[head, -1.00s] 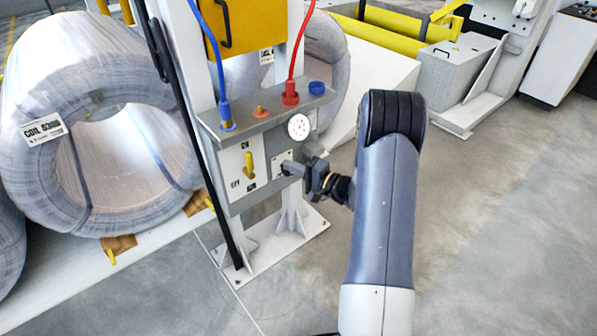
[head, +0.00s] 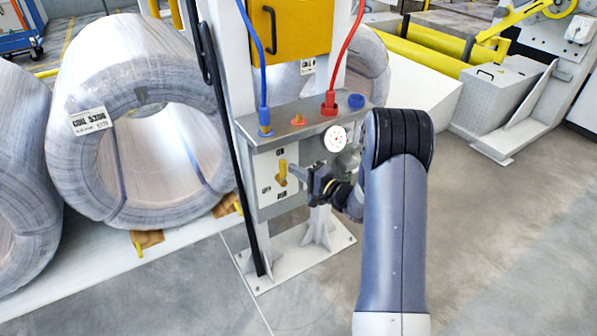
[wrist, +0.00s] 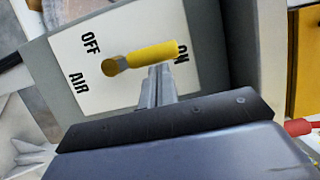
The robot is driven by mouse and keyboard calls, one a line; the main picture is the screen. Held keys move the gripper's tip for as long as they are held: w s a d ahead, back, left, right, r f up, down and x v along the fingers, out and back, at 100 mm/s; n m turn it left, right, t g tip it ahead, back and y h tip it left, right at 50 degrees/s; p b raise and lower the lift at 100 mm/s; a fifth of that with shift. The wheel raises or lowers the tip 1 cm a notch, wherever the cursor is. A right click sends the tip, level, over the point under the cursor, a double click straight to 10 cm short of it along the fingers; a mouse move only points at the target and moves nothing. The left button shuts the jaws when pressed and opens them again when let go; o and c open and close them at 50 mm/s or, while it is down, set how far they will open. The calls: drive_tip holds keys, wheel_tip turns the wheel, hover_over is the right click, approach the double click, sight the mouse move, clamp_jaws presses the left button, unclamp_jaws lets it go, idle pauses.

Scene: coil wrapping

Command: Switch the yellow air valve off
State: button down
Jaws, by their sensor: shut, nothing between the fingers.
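The yellow air valve (head: 282,172) is a lever on a white plate (head: 266,187) on the front of the grey panel. In the head view the lever stands upright. In the wrist view the lever (wrist: 152,53) points from its round pivot toward the ON label, away from OFF. My gripper (head: 294,169) is shut and empty, just right of the lever. In the wrist view its closed fingertips (wrist: 158,72) reach up to the lever's side; I cannot tell whether they touch it.
A pressure gauge (head: 336,139), a blue hose (head: 262,75) and a red hose (head: 347,62) sit on the panel above. Wrapped coils (head: 125,120) lie to the left. The floor at right is clear.

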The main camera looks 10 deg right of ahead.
sight(282, 177)
drive_tip(key=shift+s+a+r+n+g+p, duration=0.2)
drive_tip(key=shift+a+n+g+p, duration=0.15)
drive_tip(key=shift+n, duration=0.45)
drive_tip(key=shift+a+r+n+h, duration=0.2)
drive_tip(key=shift+a+n+h, duration=0.1)
drive_tip(key=shift+a+n, duration=0.25)
drive_tip(key=shift+s+a+n+p, duration=0.2)
drive_tip(key=shift+a+n+p, duration=0.15)
drive_tip(key=shift+n, duration=0.4)
drive_tip(key=n, duration=0.1)
drive_tip(key=a+n+h, duration=0.1)
drive_tip(key=a+n+b, duration=0.1)
drive_tip(key=shift+s+a+f+g+h, duration=0.1)
drive_tip(key=shift+s+f+g+h, duration=0.2)
drive_tip(key=shift+s+g+h, duration=0.1)
drive_tip(key=a+f+n+h+b, duration=0.1)
drive_tip(key=n+b, duration=0.1)
drive_tip(key=b, duration=0.1)
drive_tip(key=a+f+n+h+b, duration=0.1)
drive_tip(key=n+b, duration=0.1)
drive_tip(key=b, duration=0.1)
drive_tip(key=s+a+f+n+h+b, duration=0.1)
drive_tip(key=n+b, duration=0.1)
drive_tip(key=b, duration=0.1)
drive_tip(key=shift+s+a+f+n+t+b, duration=0.1)
drive_tip(key=shift+a+f+n+t+b, duration=0.2)
drive_tip(key=shift+a+f, duration=0.1)
drive_tip(key=shift+a, duration=0.1)
